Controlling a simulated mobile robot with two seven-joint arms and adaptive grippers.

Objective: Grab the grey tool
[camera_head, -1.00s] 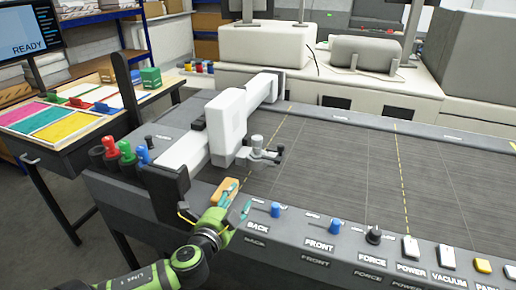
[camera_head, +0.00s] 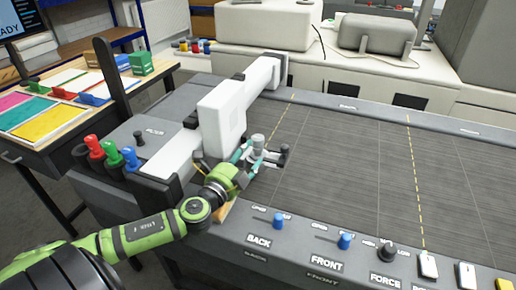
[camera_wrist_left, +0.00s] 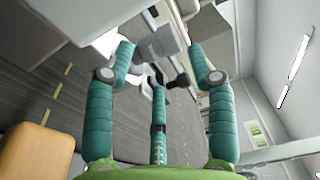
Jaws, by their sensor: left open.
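The grey tool (camera_head: 258,143) stands upright in the holder at the side of the white carriage (camera_head: 222,115), above the dark cutting bed. It has a light grey round top, with dark knobs beside it. My left gripper (camera_head: 246,158) is open with teal fingers, right beside the tool on its near left side. In the left wrist view, the spread fingers (camera_wrist_left: 160,62) point toward the grey tool (camera_wrist_left: 160,45), which lies ahead between the outer fingertips. I cannot tell whether any finger touches it. My right gripper is not in view.
Red (camera_head: 95,147), green (camera_head: 112,153) and blue (camera_head: 131,158) tools stand in a rack at the left. An orange block (camera_wrist_left: 35,150) lies close by my gripper. The bed (camera_head: 350,170) to the right is clear.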

